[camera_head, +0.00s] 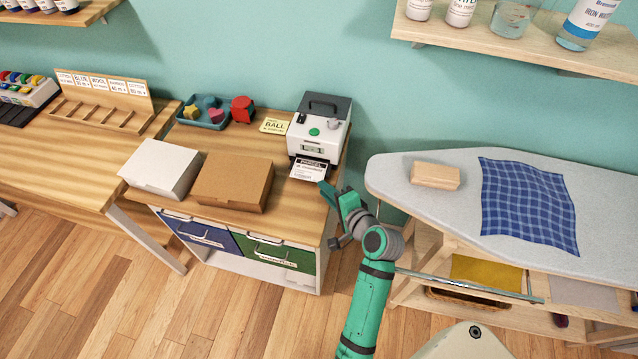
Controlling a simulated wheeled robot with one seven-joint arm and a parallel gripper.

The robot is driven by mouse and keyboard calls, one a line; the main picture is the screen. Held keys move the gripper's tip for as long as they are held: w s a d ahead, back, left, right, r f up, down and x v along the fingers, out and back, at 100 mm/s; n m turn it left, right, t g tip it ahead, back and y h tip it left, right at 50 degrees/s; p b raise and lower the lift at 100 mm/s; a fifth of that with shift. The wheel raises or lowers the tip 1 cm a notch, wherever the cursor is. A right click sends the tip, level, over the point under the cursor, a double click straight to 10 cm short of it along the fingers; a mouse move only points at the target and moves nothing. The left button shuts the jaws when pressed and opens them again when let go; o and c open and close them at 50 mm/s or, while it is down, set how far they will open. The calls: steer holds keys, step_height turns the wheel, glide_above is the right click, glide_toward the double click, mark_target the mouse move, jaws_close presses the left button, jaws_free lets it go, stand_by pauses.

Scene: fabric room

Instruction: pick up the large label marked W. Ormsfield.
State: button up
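A white label (309,169) with a black "PARCEL" heading sticks out from the front of a white and dark label printer (320,128) on the wooden cabinet top. The smaller print under the heading is too small to read surely, so I cannot confirm the name. My gripper (328,190) is just to the right of and below the label in the picture, near the cabinet's right front edge. It appears apart from the label. I cannot tell how far apart its fingers are, and I see nothing held in it.
A white box (160,170) and a brown box (233,184) stand left of the label. A yellow card (274,126) and a blue tray (203,121) lie behind. An ironing board (450,190) with a wooden block (435,176) and blue checked cloth (527,205) is at right, across a gap.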

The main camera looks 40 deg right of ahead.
steer(key=shift+x, duration=1.6)
steer(key=shift+c, duration=0.6)
jaws_close()
steer(key=shift+f, duration=0.1)
steer(key=shift+s+d+r, duration=0.1)
steer(key=shift+r, duration=1.2)
steer(key=shift+s, duration=0.1)
